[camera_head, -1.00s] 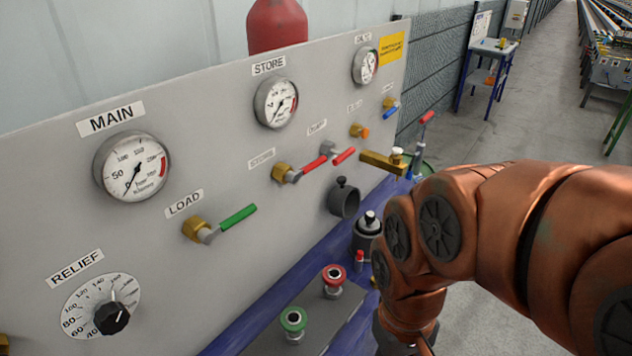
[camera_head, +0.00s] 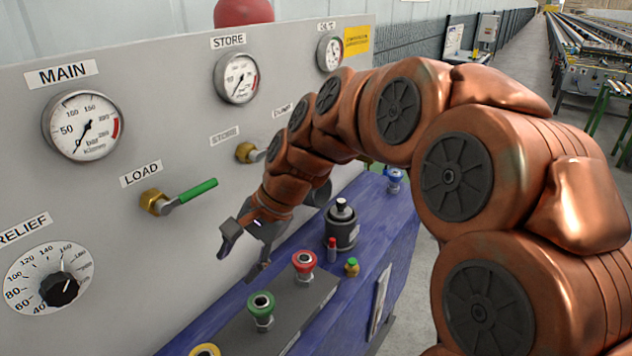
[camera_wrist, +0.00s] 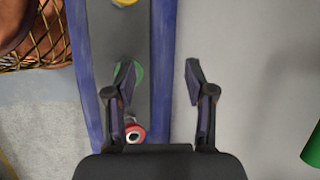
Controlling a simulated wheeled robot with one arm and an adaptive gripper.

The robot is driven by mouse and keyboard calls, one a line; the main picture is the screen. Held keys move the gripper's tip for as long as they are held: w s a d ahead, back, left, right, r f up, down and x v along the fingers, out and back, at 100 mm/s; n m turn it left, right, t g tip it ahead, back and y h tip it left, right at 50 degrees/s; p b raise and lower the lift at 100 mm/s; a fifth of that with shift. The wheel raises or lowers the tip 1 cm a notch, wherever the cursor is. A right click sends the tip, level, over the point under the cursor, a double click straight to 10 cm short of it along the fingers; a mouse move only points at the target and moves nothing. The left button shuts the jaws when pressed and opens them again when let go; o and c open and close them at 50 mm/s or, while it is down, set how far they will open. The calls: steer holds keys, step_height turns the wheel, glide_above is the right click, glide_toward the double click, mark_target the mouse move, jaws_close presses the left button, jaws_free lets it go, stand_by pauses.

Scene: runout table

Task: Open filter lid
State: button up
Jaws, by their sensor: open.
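No part is labelled as a filter. A dark canister with a black knob on top (camera_head: 341,228) stands upright on the blue bench, its cap seated. A dark round cup-shaped fitting (camera_head: 320,192) on the panel is mostly hidden behind my arm. I cannot tell which one carries the filter lid. My gripper (camera_head: 243,256) is open and empty, left of the canister and apart from it, in front of the panel. In the wrist view its fingers (camera_wrist: 158,72) are spread, with the left one overlapping the green button.
A green button (camera_head: 261,306) and a red button (camera_head: 304,262) stand on a grey box below my gripper. A green-handled valve (camera_head: 180,197) sticks out of the panel to the left. A small red-topped part (camera_head: 331,248) and a yellow-green fitting (camera_head: 351,267) stand near the canister.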

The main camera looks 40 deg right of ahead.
steer(key=w+d+m+t+y+b, duration=0.1)
steer(key=w+d+m+t+b, duration=0.5)
steer(key=w+d+m, duration=0.8)
steer(key=w+d+m+t+h+b, duration=0.15)
steer(key=d+m+t+b, duration=0.35)
steer(key=d, duration=1.6)
steer(key=shift+m+g+h, duration=0.3)
steer(key=shift+g+h, duration=0.05)
steer(key=shift+g, duration=0.15)
steer(key=shift+a+r+p+x, duration=0.1)
steer(key=shift+p+x, duration=0.6)
steer(key=shift+x, duration=1.05)
steer(key=shift+a+r+p+x, duration=0.15)
steer(key=shift+p+x, duration=0.5)
steer(key=shift+x, duration=1.1)
steer(key=shift+c, duration=0.4)
jaws_close()
